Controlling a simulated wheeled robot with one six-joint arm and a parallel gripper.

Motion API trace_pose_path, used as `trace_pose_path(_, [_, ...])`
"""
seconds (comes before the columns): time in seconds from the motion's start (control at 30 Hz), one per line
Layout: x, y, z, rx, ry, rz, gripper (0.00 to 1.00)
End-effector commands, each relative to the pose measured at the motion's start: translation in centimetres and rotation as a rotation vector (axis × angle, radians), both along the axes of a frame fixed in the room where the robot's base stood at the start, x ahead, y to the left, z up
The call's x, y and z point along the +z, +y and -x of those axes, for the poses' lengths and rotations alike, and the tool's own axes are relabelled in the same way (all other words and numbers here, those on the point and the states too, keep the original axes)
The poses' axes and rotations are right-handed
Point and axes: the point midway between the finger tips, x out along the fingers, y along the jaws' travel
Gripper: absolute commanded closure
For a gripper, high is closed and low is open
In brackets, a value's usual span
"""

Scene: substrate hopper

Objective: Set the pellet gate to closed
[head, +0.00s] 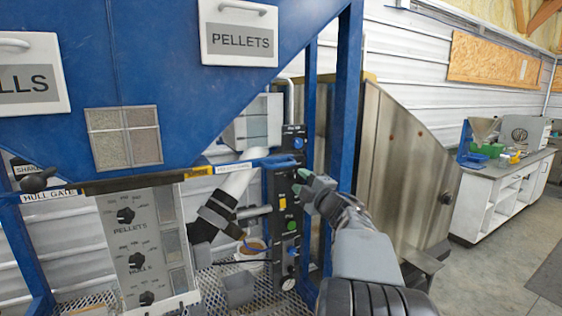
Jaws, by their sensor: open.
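A blue label strip (233,167) sits on the hopper's lower edge under the PELLETS side; its small text is hard to read. A yellow tag (198,172) is just left of it. A blue bar-like piece (278,160) sticks out at the right end of this edge; I cannot tell for sure whether it is the pellet gate's handle, nor the gate's position. My gripper (301,183), with greenish fingertips, is open and empty, just below and right of that blue piece and in front of the black control panel. I cannot tell the gap in depth.
The black control panel (285,215) has buttons and a gauge. A grey dial panel (145,245) marked PELLETS and HULLS hangs at left. The hull gate's black knob (38,180) is far left. A blue post (345,100) stands close behind my arm. Floor at right is open.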

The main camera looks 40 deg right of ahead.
Motion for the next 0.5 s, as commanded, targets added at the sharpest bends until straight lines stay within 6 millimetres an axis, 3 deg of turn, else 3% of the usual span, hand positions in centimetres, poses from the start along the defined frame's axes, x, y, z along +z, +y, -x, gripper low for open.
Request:
trace_pose_path(0.1, [0.6, -1.7, 1.7, 0.104, -0.014, 0.142, 0.58])
trace_pose_path(0.3, [0.5, -2.5, 3.9, 0.229, -0.019, 0.264, 0.58])
trace_pose_path(0.5, [0.8, -2.2, 3.1, 0.269, -0.02, 0.293, 0.58])
